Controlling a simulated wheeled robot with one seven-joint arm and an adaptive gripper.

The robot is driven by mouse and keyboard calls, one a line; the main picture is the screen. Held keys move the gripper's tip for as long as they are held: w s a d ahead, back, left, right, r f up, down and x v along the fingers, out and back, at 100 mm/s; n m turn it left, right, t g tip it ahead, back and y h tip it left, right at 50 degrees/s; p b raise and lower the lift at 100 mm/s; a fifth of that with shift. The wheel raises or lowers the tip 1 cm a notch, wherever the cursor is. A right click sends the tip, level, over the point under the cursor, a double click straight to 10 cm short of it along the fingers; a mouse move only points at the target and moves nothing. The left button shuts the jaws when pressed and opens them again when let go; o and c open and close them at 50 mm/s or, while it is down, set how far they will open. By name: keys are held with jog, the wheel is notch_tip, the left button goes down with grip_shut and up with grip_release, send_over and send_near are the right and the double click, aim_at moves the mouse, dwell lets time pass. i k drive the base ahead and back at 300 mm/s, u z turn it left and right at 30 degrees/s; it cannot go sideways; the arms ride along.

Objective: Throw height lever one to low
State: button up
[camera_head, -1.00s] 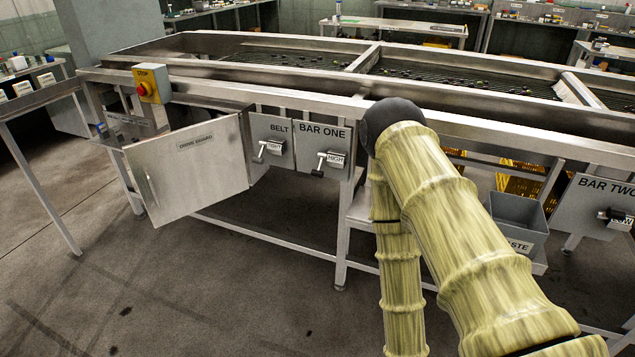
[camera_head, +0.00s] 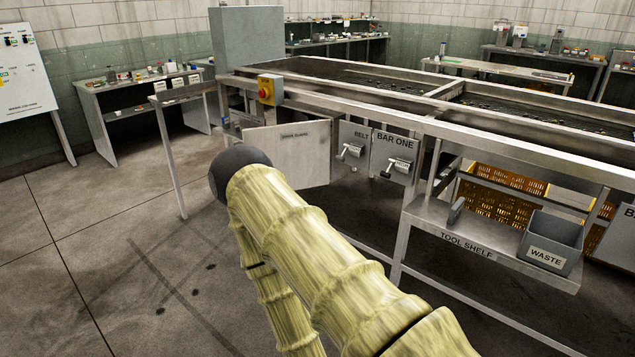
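The BAR ONE panel (camera_head: 393,157) hangs under the front rail of the sizer, right of the middle of the view. Its lever (camera_head: 388,173) has a dark handle end and sits beside a small label plate (camera_head: 400,165), whose word is too small to read now. The BELT panel (camera_head: 353,148) with its own lever (camera_head: 345,153) is directly left of it. My yellow-sleeved arm crosses the lower middle of the view, left of and apart from both levers. My gripper cannot be made out.
The drive guard door (camera_head: 289,150) stands open left of the BELT panel. The tool shelf (camera_head: 440,232) juts out at right with a grey waste bin (camera_head: 552,241). A yellow-orange stop box (camera_head: 270,89) is on the frame. Floor at left is clear.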

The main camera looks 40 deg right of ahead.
aim_at(383, 173)
jog(key=u, duration=0.45)
jog(key=i, duration=1.6)
jog(key=z, duration=1.65)
jog(key=i, duration=0.85)
jog(key=z, duration=0.85)
